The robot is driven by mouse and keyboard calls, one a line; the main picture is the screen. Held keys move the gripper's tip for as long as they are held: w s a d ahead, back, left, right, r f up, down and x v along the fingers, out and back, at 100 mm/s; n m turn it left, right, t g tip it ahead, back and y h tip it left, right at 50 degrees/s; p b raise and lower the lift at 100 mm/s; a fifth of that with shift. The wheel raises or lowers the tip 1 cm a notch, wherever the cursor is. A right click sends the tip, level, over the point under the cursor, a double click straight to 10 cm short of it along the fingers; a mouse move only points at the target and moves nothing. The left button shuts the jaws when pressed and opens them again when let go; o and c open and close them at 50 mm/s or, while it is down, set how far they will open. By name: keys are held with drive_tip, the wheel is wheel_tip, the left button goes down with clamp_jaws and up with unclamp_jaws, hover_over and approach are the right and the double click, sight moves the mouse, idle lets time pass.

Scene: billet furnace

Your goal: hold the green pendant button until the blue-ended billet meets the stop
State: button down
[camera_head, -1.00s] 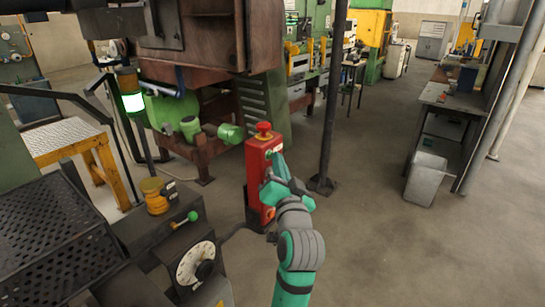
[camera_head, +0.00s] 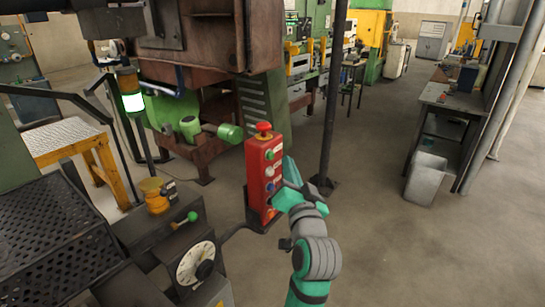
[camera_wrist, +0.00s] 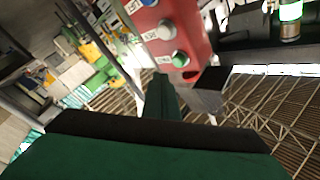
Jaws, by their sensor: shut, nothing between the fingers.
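The red pendant box (camera_head: 258,200) stands upright left of my gripper, with a red mushroom button (camera_head: 263,127) on top. Its green button (camera_head: 269,154) is uppermost on the face, above a white and a blue one. In the wrist view the green button (camera_wrist: 180,60) is uncovered, close to the fingertip but apart from it as far as I can tell. My gripper (camera_head: 287,183) is shut and empty, to the right of the pendant's face. I cannot make out the blue-ended billet or the stop in either view.
A control desk with a dial (camera_head: 194,263) and a green-knobbed lever stands at the front left. A green-lit lamp (camera_head: 132,103) is near the brown furnace body (camera_head: 190,50). A dark post (camera_head: 330,110) rises behind the pendant.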

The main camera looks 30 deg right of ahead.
drive_tip(key=shift+s+d, duration=0.35)
drive_tip(key=shift+s, duration=0.5)
drive_tip(key=shift+s+d, duration=0.3)
drive_tip(key=shift+s, duration=0.5)
drive_tip(key=s+a+f+n+y, duration=0.1)
drive_tip(key=s+a+f+n, duration=0.1)
drive_tip(key=a+f, duration=0.55)
drive_tip(key=s+a+f+n+g, duration=0.1)
drive_tip(key=s+a+f, duration=0.25)
drive_tip(key=f, duration=0.75)
drive_tip(key=s+a+f+n+y, duration=0.1)
drive_tip(key=a+f+n, duration=0.1)
drive_tip(key=a+f, duration=0.65)
drive_tip(key=s+a+f+n+g+y, duration=0.1)
drive_tip(key=s+a+f+n+y, duration=0.1)
drive_tip(key=s+a+f, duration=0.4)
drive_tip(key=s+a+f+n+y, duration=0.15)
drive_tip(key=s+a+f, duration=0.25)
drive_tip(key=s, duration=0.5)
drive_tip(key=s+a+n+y, duration=0.1)
drive_tip(key=s+a, duration=0.3)
drive_tip(key=s, duration=0.2)
drive_tip(key=s+a+n+y, duration=0.1)
drive_tip(key=s+a+n, duration=0.1)
drive_tip(key=s+a, duration=0.2)
drive_tip(key=s, duration=0.3)
drive_tip(key=shift+s+a+r+g, duration=0.15)
drive_tip(key=shift+r+g, duration=0.15)
drive_tip(key=shift+r, duration=0.05)
